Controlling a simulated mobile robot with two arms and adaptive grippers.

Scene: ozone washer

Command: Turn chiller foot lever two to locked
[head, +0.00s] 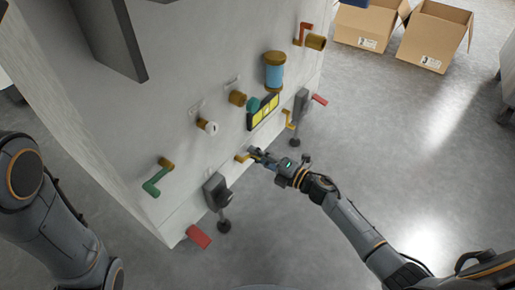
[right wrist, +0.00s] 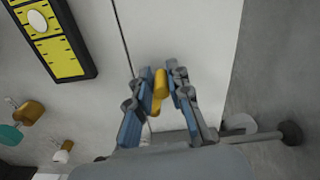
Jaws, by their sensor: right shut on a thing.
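The chiller is the tall white cabinet (head: 150,110) in the head view. My right gripper (head: 254,156) is at the lower part of its front face, shut on a yellow lever (head: 241,157). In the right wrist view, the yellow lever (right wrist: 159,91) sits between the two fingers of my right gripper (right wrist: 160,85). Red levers stick out low by the grey feet, one at the near corner (head: 198,236) and one at the far corner (head: 319,99). No label shows which is foot lever two. My left arm is at the left; its gripper is out of view.
A grey foot (head: 216,190) stands left of my right gripper, another (head: 299,107) beyond it. A second yellow lever (head: 289,121) is near the far foot. Above are a yellow panel (head: 263,111) and a green lever (head: 152,186) at left.

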